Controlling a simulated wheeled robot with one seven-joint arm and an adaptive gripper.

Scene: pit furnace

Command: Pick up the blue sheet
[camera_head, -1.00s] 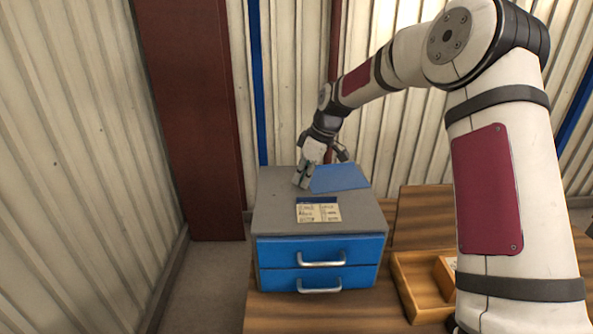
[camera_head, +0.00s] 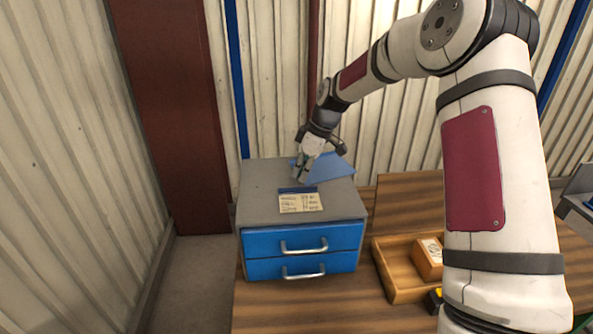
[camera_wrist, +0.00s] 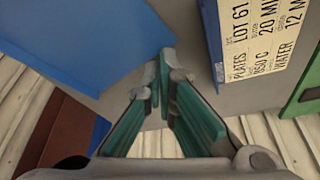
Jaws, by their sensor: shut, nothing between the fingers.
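The blue sheet (camera_head: 332,172) lies at the back right of the grey top of a small drawer cabinet (camera_head: 262,187). In the wrist view the blue sheet (camera_wrist: 75,45) fills the upper left. My gripper (camera_head: 303,177) is over the cabinet top, in front of the sheet's left part and hiding some of it. In the wrist view my gripper's teal fingers (camera_wrist: 163,75) meet at the tips, just right of the sheet's edge, with nothing between them. I cannot tell whether the tips touch the cabinet top.
A printed card (camera_head: 300,203) lies on the front of the cabinet top. Two blue drawers (camera_head: 303,241) are shut. To the right a wooden tray (camera_head: 391,271) holds a small box (camera_head: 428,258) on the wooden table (camera_head: 330,310). A corrugated wall (camera_head: 275,80) stands behind.

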